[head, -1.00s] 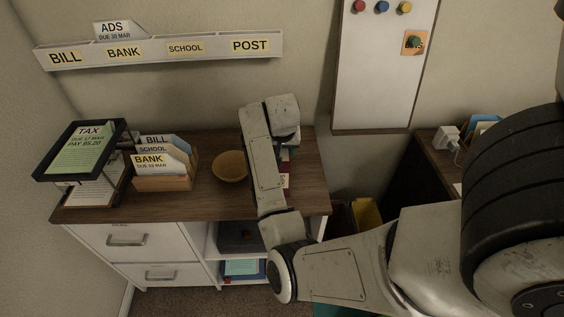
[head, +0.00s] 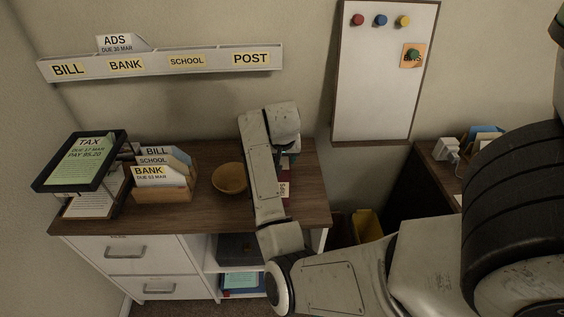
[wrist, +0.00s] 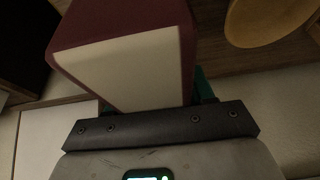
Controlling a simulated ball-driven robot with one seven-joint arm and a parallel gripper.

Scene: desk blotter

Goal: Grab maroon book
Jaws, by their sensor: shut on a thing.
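The maroon book (wrist: 128,24) fills the upper middle of the wrist view, its pale page block (wrist: 125,70) facing the camera. My gripper (wrist: 160,125) is shut on it; its dark bar lies across the near end of the book, with a bit of teal finger at the right side.
A round wooden bowl (head: 229,178) stands just left of my arm; it also shows in the wrist view (wrist: 268,18). A wall rack (head: 160,63) and a whiteboard (head: 380,100) are behind.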

